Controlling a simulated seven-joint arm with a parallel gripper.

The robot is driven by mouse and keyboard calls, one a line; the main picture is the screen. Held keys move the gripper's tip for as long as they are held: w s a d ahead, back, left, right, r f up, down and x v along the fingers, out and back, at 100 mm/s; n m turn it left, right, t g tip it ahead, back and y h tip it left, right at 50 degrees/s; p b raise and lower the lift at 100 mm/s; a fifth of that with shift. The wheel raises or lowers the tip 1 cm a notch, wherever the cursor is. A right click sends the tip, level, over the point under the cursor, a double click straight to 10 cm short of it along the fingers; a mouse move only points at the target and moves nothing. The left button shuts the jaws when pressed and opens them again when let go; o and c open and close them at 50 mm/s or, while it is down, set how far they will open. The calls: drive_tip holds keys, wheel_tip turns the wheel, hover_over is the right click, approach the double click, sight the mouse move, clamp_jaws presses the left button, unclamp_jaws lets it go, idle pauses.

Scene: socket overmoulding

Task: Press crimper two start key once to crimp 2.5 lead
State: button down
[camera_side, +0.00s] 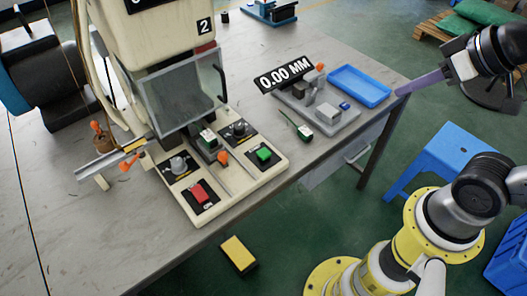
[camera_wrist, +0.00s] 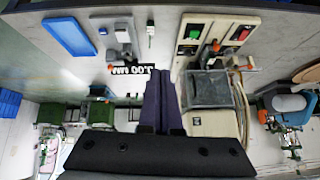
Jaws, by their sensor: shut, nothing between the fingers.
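Crimper two (camera_side: 165,35), a cream machine marked 2, stands on the bench with a clear guard (camera_side: 180,95) at its front. In the wrist view the green key (camera_wrist: 246,33) and red key (camera_wrist: 194,31) are at the upper right. A small tagged piece (camera_side: 208,138) sits below the guard; I cannot tell if it is the 2.5 lead. My gripper (camera_side: 400,92) is shut and empty, its purple fingers right of the bench edge, well apart from the keys.
A 0.00 MM display (camera_side: 283,77) and grey gauge fixture (camera_side: 318,112) stand right of the crimper, beside a blue tray (camera_side: 358,86). Another tagged piece (camera_side: 303,131) lies on the bench between. A blue stool (camera_side: 450,152) and yellow block (camera_side: 238,254) are below bench height.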

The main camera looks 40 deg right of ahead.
drive_tip(key=w+a+r+m+t+y, duration=0.1)
drive_tip(key=w+r+t, duration=0.1)
drive_tip(key=w, duration=0.3)
drive_tip(key=w+a+r+m+t, duration=0.1)
drive_tip(key=w+a+r+m, duration=0.1)
drive_tip(key=w, duration=0.3)
drive_tip(key=m+g, duration=0.1)
drive_tip(key=m, duration=0.3)
hover_over(266, 156)
wheel_tip(266, 156, down, 21)
drive_tip(key=shift+r, duration=0.25)
drive_tip(key=shift+d+f, duration=0.1)
drive_tip(key=shift+f, duration=4.3)
drive_tip(key=shift+f, duration=0.1)
drive_tip(key=shift+f, duration=0.3)
